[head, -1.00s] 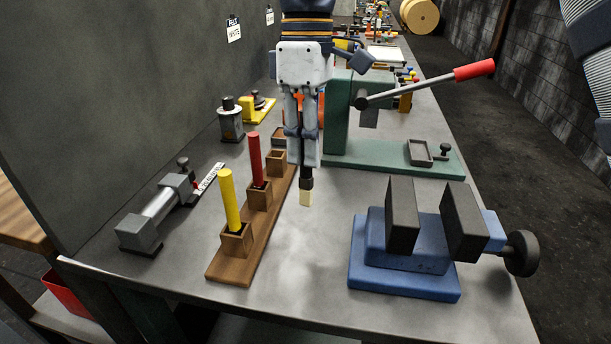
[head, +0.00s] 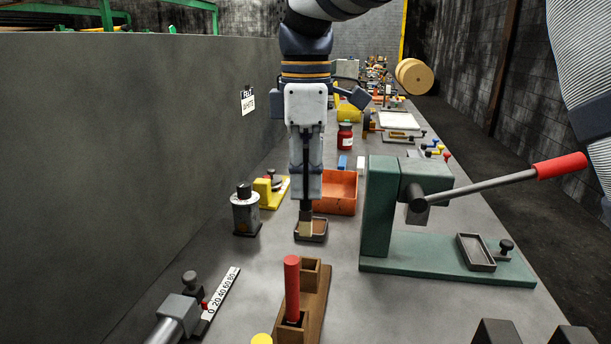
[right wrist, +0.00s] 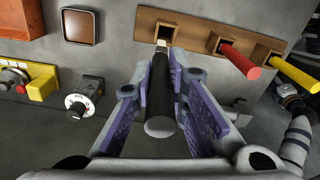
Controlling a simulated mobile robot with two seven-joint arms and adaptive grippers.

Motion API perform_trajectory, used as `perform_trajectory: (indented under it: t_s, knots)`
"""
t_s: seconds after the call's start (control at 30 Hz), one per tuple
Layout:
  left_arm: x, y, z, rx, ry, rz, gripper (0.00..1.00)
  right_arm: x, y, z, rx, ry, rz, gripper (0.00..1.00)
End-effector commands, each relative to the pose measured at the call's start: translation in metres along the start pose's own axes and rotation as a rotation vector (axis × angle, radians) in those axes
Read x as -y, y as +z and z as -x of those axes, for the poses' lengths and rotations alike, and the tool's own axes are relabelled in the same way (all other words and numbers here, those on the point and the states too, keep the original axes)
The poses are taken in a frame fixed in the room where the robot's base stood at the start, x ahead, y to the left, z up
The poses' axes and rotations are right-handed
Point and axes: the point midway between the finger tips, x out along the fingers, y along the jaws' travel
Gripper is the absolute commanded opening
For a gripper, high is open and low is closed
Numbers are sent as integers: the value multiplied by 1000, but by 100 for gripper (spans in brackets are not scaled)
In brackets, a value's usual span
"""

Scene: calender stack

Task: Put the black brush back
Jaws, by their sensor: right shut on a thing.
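My right gripper (head: 306,195) is shut on the black brush (head: 306,208). The brush hangs upright, its pale tip pointing down. In the right wrist view the black handle (right wrist: 160,95) lies between the purple finger pads, and the tip lines up with the empty socket (right wrist: 166,33) of the wooden rack (right wrist: 195,38). In the head view the gripper is above and beyond the rack (head: 318,318) in the picture; the height gap is hard to tell. The red brush (head: 292,275) and yellow brush (head: 262,339) stand in the other sockets. My left gripper is out of view.
A small brown tray (head: 311,237) shows behind the brush tip, with an orange bin (head: 338,192) beyond. A green press (head: 380,215) with a red-tipped lever stands to the right. A grey cylinder device (head: 245,212) and a yellow tool (head: 265,192) stand left.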

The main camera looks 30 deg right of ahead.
Motion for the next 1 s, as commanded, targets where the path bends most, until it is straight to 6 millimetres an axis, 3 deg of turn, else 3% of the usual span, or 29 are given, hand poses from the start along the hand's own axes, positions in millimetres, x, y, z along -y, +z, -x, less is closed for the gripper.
perform_trajectory:
  t_s: [0.5,1.0]
  knots:
    - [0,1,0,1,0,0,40,0,0,-42,0,0,0,0]
    - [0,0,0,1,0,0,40,0,0,-45,0,0,0,0]
